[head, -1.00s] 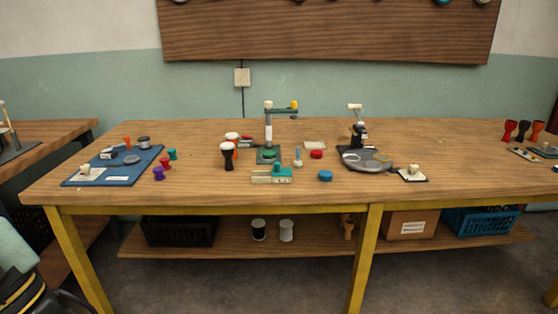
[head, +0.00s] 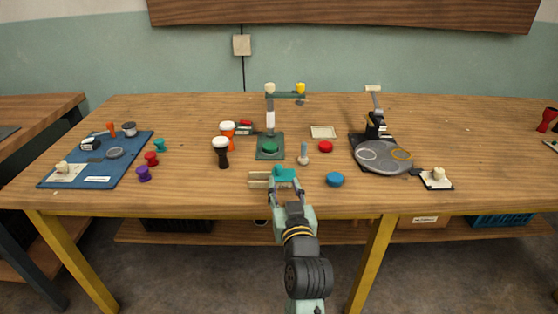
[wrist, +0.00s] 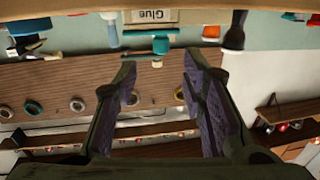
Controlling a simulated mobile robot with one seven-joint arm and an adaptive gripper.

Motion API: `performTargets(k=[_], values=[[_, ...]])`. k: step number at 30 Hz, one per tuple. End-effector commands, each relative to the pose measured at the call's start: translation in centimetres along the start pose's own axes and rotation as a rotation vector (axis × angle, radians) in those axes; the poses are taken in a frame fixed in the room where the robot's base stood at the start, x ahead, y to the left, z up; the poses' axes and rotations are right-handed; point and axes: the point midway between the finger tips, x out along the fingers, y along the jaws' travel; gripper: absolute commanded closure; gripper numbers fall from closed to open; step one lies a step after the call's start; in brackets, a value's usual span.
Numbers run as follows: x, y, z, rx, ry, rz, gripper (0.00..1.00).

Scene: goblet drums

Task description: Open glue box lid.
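The glue box (head: 258,181) is a small pale box near the table's front edge, with a teal part (head: 285,173) at its right. In the wrist view a box face labelled "Glue" (wrist: 152,17) shows at the top, with a teal piece (wrist: 160,43) just beyond my fingertips. My gripper (head: 286,187) is at the front of the box in the head view and covers part of it. In the wrist view my gripper (wrist: 158,62) has its two fingers well apart with nothing between them. I cannot tell whether a finger touches the teal part.
A small pale-topped pestle (head: 303,157), a blue disc (head: 335,179) and a black goblet drum (head: 221,153) stand close around the box. A green press stand (head: 270,147) is behind it. The wooden table (head: 400,197) is clear along its front right.

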Motion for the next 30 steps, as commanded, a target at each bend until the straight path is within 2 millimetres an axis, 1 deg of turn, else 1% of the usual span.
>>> performTargets(k=[1,6,9,13,18,26,30], values=[[1.0,-0.1,-0.3,0.0,-0.001,-0.003,0.62],[4.4,-0.2,-0.3,0.0,0.0,-0.003,0.62],[6.1,-0.1,-0.3,0.0,0.0,-0.002,0.62],[7.8,-0.2,-0.3,0.0,0.001,-0.003,0.62],[8.8,-0.2,-0.2,0.0,0.002,-0.003,0.62],[8.9,-0.2,-0.1,-0.001,0.002,-0.002,0.62],[8.9,-0.2,-0.1,-0.001,0.002,-0.002,0.71]])
